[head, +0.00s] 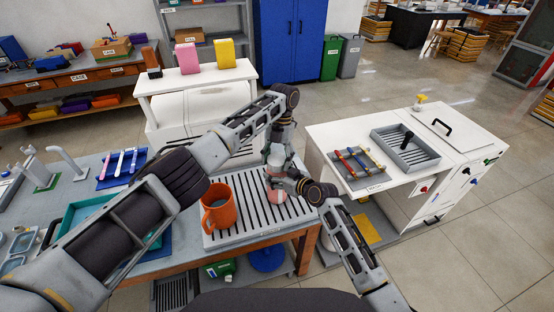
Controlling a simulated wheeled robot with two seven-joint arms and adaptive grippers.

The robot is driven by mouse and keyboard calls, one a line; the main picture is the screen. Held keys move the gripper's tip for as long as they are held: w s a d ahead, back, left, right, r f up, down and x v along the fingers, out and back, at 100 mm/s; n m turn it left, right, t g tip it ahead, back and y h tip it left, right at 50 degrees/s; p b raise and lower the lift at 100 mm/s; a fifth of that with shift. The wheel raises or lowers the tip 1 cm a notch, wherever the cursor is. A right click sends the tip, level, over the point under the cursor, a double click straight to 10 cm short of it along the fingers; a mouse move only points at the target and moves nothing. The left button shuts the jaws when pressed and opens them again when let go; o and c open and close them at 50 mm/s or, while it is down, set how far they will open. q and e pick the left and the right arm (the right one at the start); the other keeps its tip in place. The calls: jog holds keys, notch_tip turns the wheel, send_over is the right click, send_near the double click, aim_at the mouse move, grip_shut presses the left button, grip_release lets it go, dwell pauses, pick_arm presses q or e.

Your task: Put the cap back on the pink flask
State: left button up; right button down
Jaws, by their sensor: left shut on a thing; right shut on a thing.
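The pink flask (274,196) stands upright at the right end of the slatted tray (232,188) on the table. My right gripper (275,182) reaches in from the right and is shut around the flask's body, hiding part of it. My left gripper (276,158) points down directly above the flask and is shut on a small pale piece, which looks like the cap. The fingers mostly cover the cap. I cannot tell whether the cap touches the flask's mouth.
An orange mug (218,208) stands on the tray left of the flask, close to my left forearm. A teal tray (87,222) and a blue mat (122,167) lie further left. A white cabinet (385,190) with a grey rack stands to the right.

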pick_arm(q)
jog(key=shift+w+a+r+m, duration=0.1)
jog(key=shift+w+m, duration=0.05)
jog(key=shift+m, duration=0.55)
jog(key=o, duration=0.9)
jog(key=shift+r, duration=2.2)
